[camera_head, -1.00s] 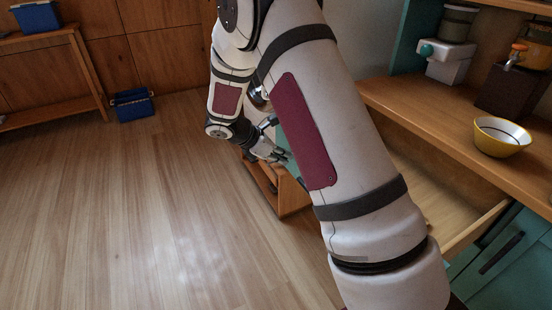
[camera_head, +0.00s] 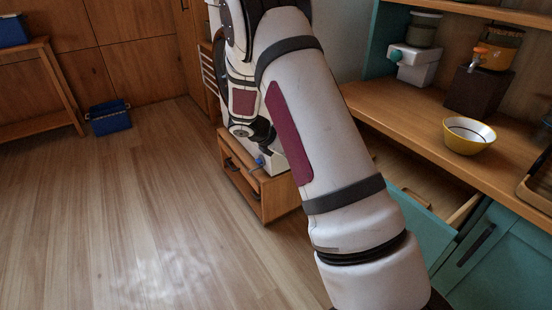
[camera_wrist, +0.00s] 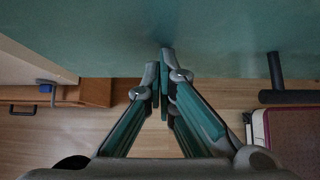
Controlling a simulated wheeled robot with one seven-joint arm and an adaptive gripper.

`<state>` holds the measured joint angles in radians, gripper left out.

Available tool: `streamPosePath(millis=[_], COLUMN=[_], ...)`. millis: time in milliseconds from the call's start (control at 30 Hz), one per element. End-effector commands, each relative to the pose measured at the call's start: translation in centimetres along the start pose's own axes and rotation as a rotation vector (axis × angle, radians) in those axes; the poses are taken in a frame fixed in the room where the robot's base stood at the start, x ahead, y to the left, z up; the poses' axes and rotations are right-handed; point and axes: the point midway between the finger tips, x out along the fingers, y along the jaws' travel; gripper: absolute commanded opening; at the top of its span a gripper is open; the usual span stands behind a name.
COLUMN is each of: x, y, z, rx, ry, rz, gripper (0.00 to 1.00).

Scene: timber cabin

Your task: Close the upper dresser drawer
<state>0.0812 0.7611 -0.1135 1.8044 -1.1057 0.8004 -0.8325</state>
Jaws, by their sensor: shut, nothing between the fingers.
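The upper dresser drawer stands partly open under the counter. Its teal front (camera_head: 425,227) and wooden side wall (camera_head: 463,210) show in the head view, and my arm hides part of it. In the wrist view, the teal drawer front (camera_wrist: 110,30) spans the top. My gripper (camera_wrist: 163,52) is shut and empty, its fingertips at the teal face; I cannot tell for certain whether they touch. A black bar handle (camera_wrist: 285,96) is right of the fingers. My gripper is hidden behind the arm in the head view.
The dresser counter (camera_head: 400,115) bears a yellow bowl (camera_head: 468,136) and dispensers. Teal lower doors (camera_head: 495,255) are at the right. A small wooden cabinet (camera_head: 262,190) stands on the floor beyond my arm. A blue bin (camera_head: 110,118) lies at the left; the floor there is clear.

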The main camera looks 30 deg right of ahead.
Motion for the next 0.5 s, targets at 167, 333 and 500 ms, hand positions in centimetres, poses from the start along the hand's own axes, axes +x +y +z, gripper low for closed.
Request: streamPosePath(millis=[167, 333, 500], x=[3.7, 7.0, 9.7], y=[-0.1, -0.1, -0.1], z=[3.8, 7.0, 9.8], rx=[0.004, 0.004, 0.003], ry=[-0.002, -0.001, -0.001], rz=[-0.004, -0.003, -0.002], gripper=[0.00, 0.00, 0.00])
